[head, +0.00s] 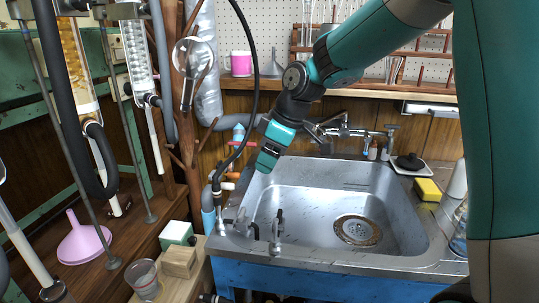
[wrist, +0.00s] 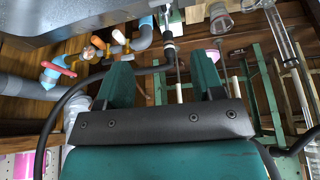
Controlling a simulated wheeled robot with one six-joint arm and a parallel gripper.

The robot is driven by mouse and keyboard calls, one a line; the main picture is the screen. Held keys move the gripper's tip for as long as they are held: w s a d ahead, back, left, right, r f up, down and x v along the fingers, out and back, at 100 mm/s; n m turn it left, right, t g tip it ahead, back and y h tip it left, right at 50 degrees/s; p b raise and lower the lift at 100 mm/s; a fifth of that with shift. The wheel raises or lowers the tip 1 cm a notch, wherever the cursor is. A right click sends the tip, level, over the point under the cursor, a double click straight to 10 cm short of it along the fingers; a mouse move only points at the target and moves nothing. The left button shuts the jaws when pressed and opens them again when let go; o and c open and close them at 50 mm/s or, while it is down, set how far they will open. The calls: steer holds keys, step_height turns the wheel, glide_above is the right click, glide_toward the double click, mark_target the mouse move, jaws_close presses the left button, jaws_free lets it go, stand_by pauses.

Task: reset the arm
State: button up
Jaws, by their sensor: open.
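My teal and black arm comes in from the upper right of the head view and reaches down to the left. My gripper (head: 266,163) hangs over the left back part of the metal sink (head: 310,259), above its rim. In the wrist view the two teal fingers of my gripper (wrist: 162,80) stand wide apart with nothing held between them. A black hose (wrist: 97,77) passes close by the fingers in that view; I cannot tell whether it touches them. In the head view the black hose (head: 252,95) curves down left of my gripper.
A tap (head: 345,130) stands behind the sink, with a yellow sponge (head: 427,190) at its right. Glass condensers (head: 136,55) and a pink funnel (head: 83,240) are at the left. A glass bulb (head: 193,58) hangs upper left of my gripper. The sink basin is empty.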

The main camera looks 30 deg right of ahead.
stand_by(0.4)
steer(key=s+a+m+g, duration=0.1)
steer(key=s+a, duration=0.3)
steer(key=s, duration=0.5)
steer(key=s+a+r+m+g, duration=0.1)
steer(key=s+a, duration=0.2)
steer(key=s, duration=0.6)
steer(key=s+a+m+g, duration=0.1)
steer(key=s+a, duration=0.3)
steer(key=s, duration=0.5)
step_height(320, 180, up, 14)
steer(key=p, duration=1.3)
steer(key=shift+w+d+f+y, duration=0.15)
steer(key=shift+w+d+y, duration=0.05)
steer(key=shift+d+y, duration=0.1)
